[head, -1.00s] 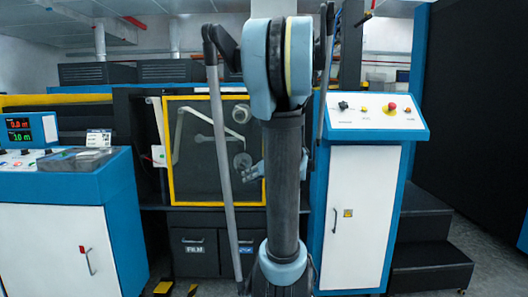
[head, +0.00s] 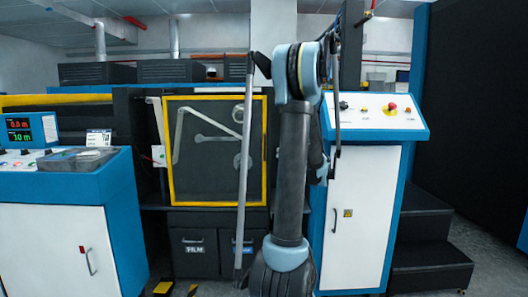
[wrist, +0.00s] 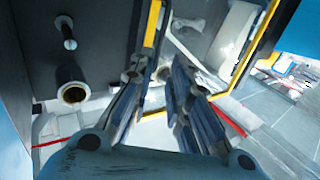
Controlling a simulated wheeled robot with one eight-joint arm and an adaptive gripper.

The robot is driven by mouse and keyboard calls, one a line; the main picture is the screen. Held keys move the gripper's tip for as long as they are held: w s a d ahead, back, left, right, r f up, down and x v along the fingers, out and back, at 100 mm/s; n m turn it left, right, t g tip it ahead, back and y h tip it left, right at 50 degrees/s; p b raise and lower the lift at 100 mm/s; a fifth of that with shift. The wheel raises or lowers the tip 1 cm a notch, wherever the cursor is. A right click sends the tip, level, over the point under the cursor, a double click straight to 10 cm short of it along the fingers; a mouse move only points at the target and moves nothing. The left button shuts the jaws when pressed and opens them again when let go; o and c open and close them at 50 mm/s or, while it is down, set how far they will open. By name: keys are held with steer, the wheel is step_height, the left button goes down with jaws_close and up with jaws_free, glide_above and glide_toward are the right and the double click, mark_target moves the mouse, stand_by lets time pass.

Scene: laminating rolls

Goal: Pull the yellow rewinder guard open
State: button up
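The yellow rewinder guard (head: 169,150) is an upright yellow frame in the middle of the machine in the head view. Its panel is see-through, with pale rollers and arms behind it. It looks closed. In the wrist view, a yellow bar (wrist: 152,24) runs down toward the gap between my fingertips, and a second yellow bar (wrist: 257,45) slants at the right. My gripper (wrist: 160,72) has its two fingers apart, with nothing visibly held. I cannot tell whether a finger touches the bar. In the head view my arm hides most of my gripper.
A blue and white cabinet with a red button (head: 392,107) stands at the right, close to my arm. Dark drawers (head: 194,246) lie below the guard. Dark steps (head: 425,255) are at the far right.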

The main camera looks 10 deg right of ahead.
steer(key=x, duration=1.6)
jaws_close()
